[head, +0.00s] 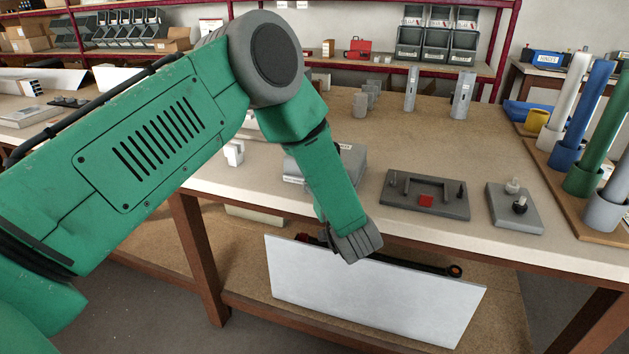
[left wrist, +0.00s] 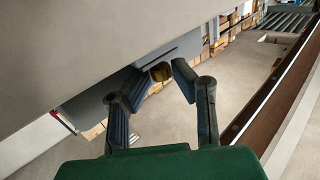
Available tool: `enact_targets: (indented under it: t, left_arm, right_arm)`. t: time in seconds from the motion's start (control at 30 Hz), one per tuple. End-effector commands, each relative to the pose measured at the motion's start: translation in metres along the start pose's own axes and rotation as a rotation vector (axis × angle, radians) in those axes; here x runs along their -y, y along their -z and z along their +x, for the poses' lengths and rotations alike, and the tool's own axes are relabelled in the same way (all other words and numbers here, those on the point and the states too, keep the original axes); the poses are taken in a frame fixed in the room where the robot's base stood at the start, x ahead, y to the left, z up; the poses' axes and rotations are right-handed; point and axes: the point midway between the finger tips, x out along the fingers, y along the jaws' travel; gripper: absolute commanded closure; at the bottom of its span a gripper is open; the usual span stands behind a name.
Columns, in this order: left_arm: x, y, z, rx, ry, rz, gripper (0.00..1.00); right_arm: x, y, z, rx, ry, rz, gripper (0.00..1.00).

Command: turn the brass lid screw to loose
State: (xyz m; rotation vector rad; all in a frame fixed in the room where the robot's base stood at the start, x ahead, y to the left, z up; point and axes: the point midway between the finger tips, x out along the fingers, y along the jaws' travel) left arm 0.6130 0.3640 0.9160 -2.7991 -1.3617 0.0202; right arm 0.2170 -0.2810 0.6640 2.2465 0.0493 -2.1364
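A small brass-coloured piece (left wrist: 160,72), which looks like the lid screw, sits on a grey part in the left wrist view. The open fingers of my left gripper (left wrist: 162,82) stand on either side of it, with visible gaps. I cannot tell whether the fingertips reach around it or stop short. In the head view my left arm comes down over the table's front edge, with its grey end (head: 354,243) at the top of a white panel (head: 370,298). The brass piece is hidden there. My right gripper is in neither view.
On the table, a grey box (head: 350,165) stands behind my left forearm. Right of it are a dark fixture plate (head: 425,210) with a red block and a grey plate (head: 520,222) with knobs. Coloured tubes (head: 592,125) stand far right. A dark bar with an orange end (head: 455,270) shows behind the panel.

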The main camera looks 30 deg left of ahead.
Motion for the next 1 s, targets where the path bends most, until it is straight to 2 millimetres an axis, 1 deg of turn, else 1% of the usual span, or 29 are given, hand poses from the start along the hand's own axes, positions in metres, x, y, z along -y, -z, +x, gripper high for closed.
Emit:
enact_targets:
  t: [0.13, 0.27, 1.0]
  left_arm:
    - [0.001, 0.0, 0.0, 0.001, -0.038, 0.002, 0.76]
    - [0.004, -0.001, 0.001, -0.001, -0.129, 0.004, 0.76]
    - [0.012, -0.001, 0.005, -0.024, -0.806, 0.001, 0.76]
  right_arm:
    - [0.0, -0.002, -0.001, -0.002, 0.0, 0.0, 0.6]
    - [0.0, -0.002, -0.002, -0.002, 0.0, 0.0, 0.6]
    - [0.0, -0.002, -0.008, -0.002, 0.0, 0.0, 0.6]
